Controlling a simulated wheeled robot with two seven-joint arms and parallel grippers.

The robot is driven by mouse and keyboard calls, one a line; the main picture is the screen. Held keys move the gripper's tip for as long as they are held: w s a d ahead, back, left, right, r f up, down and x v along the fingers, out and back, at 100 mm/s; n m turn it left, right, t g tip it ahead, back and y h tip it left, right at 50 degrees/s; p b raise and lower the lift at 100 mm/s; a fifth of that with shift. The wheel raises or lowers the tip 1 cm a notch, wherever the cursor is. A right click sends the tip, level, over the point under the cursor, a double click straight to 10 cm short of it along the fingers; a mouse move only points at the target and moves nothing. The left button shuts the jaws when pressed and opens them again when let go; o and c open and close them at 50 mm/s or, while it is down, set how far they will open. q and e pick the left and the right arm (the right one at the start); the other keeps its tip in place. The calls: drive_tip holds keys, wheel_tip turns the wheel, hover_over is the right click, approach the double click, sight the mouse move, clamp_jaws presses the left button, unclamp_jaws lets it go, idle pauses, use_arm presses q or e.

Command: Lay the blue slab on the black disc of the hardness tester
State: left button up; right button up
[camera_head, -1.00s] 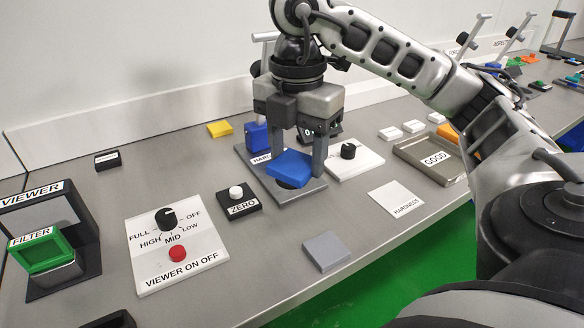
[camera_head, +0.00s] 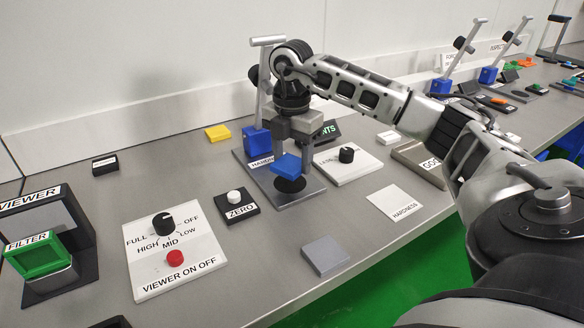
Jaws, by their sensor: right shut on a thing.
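The blue slab (camera_head: 286,165) is held in my right gripper (camera_head: 291,160), whose fingers are shut on it. The slab is slightly tilted in the picture and appears to be a little above the black disc (camera_head: 290,184), part of which it hides. The disc lies on the grey base plate of the hardness tester (camera_head: 298,196). The tester's blue block (camera_head: 256,142) and its grey lever (camera_head: 265,85) stand behind, to the left of the gripper. My left gripper is not in view.
A ZERO button box (camera_head: 237,206) stands left of the tester. A white knob panel (camera_head: 347,162) is to its right. A white HARDNESS card (camera_head: 396,203) and a grey slab (camera_head: 325,256) lie in front. The viewer control panel (camera_head: 172,245) is at the left.

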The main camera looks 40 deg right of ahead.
sight(292, 160)
drive_tip(key=shift+w+d+f, duration=0.1)
drive_tip(key=shift+f, duration=0.85)
drive_tip(key=shift+w+d+f, duration=0.1)
drive_tip(key=shift+f, duration=0.8)
drive_tip(key=shift+f, duration=0.2)
drive_tip(key=o, duration=1)
wheel_tip(292, 160, up, 12)
drive_tip(key=shift+r+p, duration=0.25)
drive_tip(key=shift+p, duration=0.2)
drive_tip(key=shift+s+f, duration=0.1)
